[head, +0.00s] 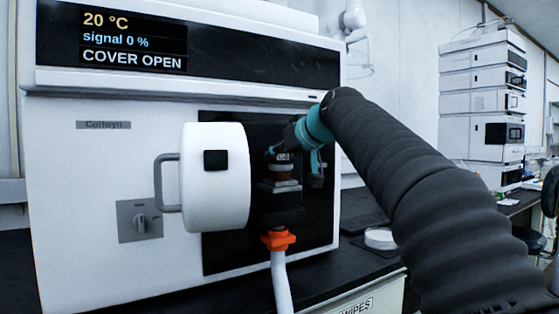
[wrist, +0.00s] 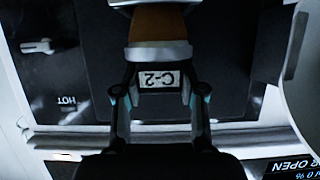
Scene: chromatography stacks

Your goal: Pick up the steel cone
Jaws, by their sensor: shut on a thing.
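The steel cone (head: 281,158) is at the dark front of the white instrument, with a brownish tapered part below its pale metal rim. In the wrist view, its steel rim (wrist: 158,52) lies at the fingertips, and the brown part runs to the top edge. My gripper (head: 284,151) is at the cone's upper end. In the wrist view, the fingers of my gripper (wrist: 158,82) stand on both sides just by the rim, closed on the cone. An upside-down "C-2" label (wrist: 158,79) shows between them. The contact itself is partly hidden.
The white round cover (head: 215,177) stands open left of the cone. A grey plate and dark block (head: 281,213) sit below it, above an orange fitting (head: 278,240) with a white hose (head: 281,282). The instrument display (head: 133,40) reads COVER OPEN. A white dish (head: 380,239) lies on the bench.

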